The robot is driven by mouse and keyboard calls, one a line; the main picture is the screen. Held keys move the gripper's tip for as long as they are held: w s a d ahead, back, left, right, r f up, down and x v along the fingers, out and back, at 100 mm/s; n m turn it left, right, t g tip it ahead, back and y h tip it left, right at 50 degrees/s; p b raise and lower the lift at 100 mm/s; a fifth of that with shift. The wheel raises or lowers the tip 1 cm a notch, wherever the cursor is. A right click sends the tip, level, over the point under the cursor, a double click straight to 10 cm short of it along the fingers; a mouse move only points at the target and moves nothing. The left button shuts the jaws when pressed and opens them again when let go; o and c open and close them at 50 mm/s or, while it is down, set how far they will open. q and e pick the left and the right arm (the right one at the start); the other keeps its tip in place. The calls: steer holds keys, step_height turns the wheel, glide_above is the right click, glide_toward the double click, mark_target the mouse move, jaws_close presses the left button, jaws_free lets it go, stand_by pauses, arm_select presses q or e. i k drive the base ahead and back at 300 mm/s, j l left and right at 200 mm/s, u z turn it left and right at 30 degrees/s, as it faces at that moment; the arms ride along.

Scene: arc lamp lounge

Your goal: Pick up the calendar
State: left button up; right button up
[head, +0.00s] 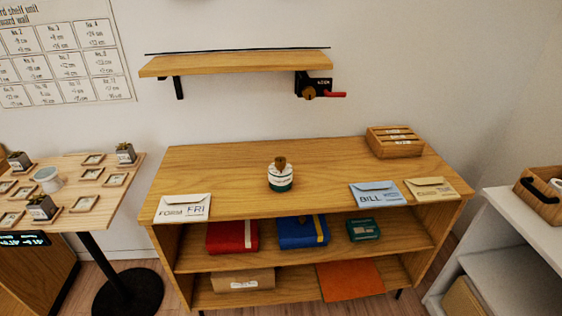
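No thing in the head view is plainly a calendar. A small round object (280,179) with stacked white and green bands and a brown knob stands upright at the middle of the cabinet top (235,170); its markings are too small to read, and I cannot tell if it is the calendar. A wall chart (55,55) with a grid of numbered boxes hangs at the upper left. Neither of my grippers is in view.
Envelopes (378,194) (431,189) lie at the cabinet's front right, a slatted wooden box (395,141) at its back right. A wall shelf (235,63) with a red-handled device (314,88) hangs above. A small table (100,200) stands left. The cabinet top around the banded object is clear.

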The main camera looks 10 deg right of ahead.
mark_target(280, 181)
steer(key=i+l, duration=0.2)
steer(key=i, duration=0.3)
steer(key=i+l, duration=0.2)
steer(key=i, duration=0.3)
